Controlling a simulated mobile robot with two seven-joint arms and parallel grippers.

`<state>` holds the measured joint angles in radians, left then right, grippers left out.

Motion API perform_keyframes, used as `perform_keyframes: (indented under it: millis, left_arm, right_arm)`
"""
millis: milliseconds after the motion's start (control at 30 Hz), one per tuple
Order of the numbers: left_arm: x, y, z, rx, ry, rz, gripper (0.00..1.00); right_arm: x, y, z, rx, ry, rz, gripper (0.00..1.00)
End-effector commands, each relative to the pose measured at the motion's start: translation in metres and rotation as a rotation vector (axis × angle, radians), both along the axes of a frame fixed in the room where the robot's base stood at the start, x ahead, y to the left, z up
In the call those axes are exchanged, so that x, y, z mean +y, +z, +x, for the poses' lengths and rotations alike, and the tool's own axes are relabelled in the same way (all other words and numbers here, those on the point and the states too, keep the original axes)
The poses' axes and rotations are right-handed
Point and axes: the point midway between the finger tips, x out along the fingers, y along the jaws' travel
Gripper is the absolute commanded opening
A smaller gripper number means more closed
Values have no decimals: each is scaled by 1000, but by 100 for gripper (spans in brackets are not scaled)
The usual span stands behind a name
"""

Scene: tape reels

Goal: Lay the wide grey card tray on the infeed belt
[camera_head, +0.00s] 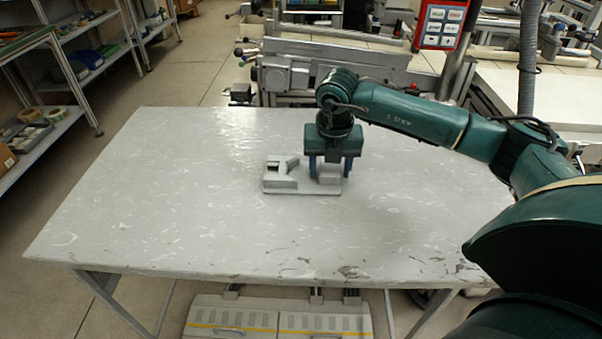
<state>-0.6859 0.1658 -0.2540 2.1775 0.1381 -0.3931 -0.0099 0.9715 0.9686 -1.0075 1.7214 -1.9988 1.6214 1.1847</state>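The grey card tray (283,184) lies flat near the middle of the worn grey table, with a raised block with a dark slot at its left end. My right gripper (327,177) points straight down over the tray's right half. Its two blue fingers are apart, one on each side of a raised light part of the tray. I cannot tell whether they press on it. The fingertips hide some of the tray's right end. My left gripper is not in view. I cannot tell for sure which surface is the infeed belt.
The grey table (150,215) is otherwise clear. A metal machine (287,75) stands behind its far edge, with a red control panel (440,24) above. A pale flat surface (535,95) lies at the back right. Shelves (45,143) stand at the left.

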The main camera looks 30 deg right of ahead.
Motion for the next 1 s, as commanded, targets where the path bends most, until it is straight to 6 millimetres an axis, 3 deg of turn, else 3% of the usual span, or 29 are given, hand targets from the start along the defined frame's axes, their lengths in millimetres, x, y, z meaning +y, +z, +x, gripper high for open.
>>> perform_keyframes:
  millis: [500, 767, 1000]
  left_arm:
    - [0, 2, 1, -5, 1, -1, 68]
    - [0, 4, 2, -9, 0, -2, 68]
    - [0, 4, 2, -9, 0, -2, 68]
  right_arm:
    - [0, 0, 0, 0, 0, 0, 12]
    - [0, 4, 1, -2, 0, 1, 12]
    - [0, 43, 1, -5, -1, 1, 12]
